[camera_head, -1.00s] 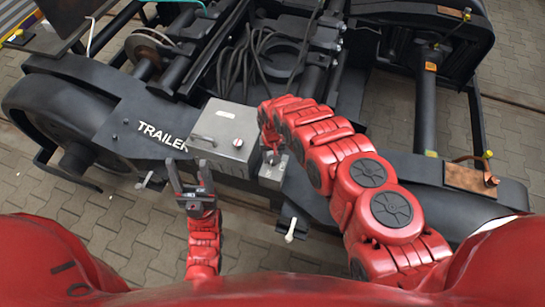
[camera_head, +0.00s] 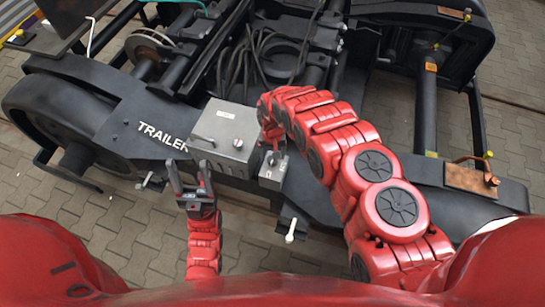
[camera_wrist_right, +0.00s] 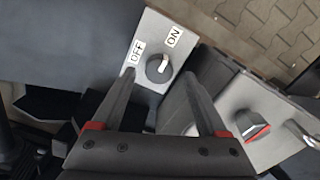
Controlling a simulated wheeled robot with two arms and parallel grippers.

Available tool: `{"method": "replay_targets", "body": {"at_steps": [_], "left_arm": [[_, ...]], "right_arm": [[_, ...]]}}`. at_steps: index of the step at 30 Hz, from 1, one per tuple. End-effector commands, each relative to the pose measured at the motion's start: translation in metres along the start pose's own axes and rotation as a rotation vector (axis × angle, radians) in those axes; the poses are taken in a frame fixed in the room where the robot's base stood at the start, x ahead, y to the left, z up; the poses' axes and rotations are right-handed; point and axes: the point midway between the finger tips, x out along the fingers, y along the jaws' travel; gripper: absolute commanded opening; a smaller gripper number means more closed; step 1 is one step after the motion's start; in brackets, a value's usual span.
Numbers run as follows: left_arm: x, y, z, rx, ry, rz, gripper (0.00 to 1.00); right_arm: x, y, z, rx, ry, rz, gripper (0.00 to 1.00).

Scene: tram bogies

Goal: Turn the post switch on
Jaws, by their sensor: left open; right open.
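The post switch (camera_head: 272,172) is a small grey box on the near side of the bogie frame. In the right wrist view its face carries OFF and ON labels and a round black knob (camera_wrist_right: 159,68) with a white mark. My left gripper (camera_head: 186,164) is open and empty, in front of the larger grey box.
The larger grey box (camera_head: 224,122) with a red knob (camera_head: 238,144) and a handle stands just left of the post switch. The black bogie frame (camera_head: 110,120) marked TRAILER spans the view. A white-tipped lever (camera_head: 290,232) hangs below the switch. Paving in front is clear.

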Motion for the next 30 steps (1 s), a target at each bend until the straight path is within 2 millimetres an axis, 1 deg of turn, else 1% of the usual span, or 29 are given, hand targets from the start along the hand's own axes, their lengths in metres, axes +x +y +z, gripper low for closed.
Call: {"method": "replay_targets", "body": {"at_steps": [1, 5, 11, 15, 21, 26, 27, 30], "left_arm": [[-0.001, 0.000, 0.000, 0.000, 0.000, 0.000, 0.62], [-0.004, 0.000, 0.001, 0.000, 0.000, 0.000, 0.62], [-0.009, 0.001, 0.002, 0.000, 0.000, 0.000, 0.62], [-0.010, 0.001, 0.002, 0.000, 0.000, 0.000, 0.62], [-0.004, 0.000, 0.001, 0.000, 0.000, 0.000, 0.62], [-0.001, 0.000, 0.000, 0.000, 0.000, 0.000, 0.62], [0.009, -0.001, -0.002, 0.000, 0.000, 0.000, 0.62], [0.021, -0.001, -0.004, 0.000, 0.000, 0.000, 0.62]], "right_arm": [[-0.008, 0.002, 0.000, 0.001, -0.001, 0.003, 0.76], [-0.029, 0.001, 0.000, 0.000, -0.002, 0.003, 0.76], [-0.066, 0.001, -0.002, 0.000, 0.004, 0.003, 0.76], [-0.098, 0.001, -0.001, 0.000, 0.004, 0.003, 0.76], [-0.115, 0.002, -0.002, 0.001, 0.001, 0.003, 0.76], [-0.125, 0.002, 0.000, 0.001, 0.000, 0.004, 0.76], [-0.135, 0.000, 0.001, 0.000, -0.001, 0.002, 0.76], [-0.146, 0.000, 0.001, 0.001, -0.002, 0.002, 0.76]]}}
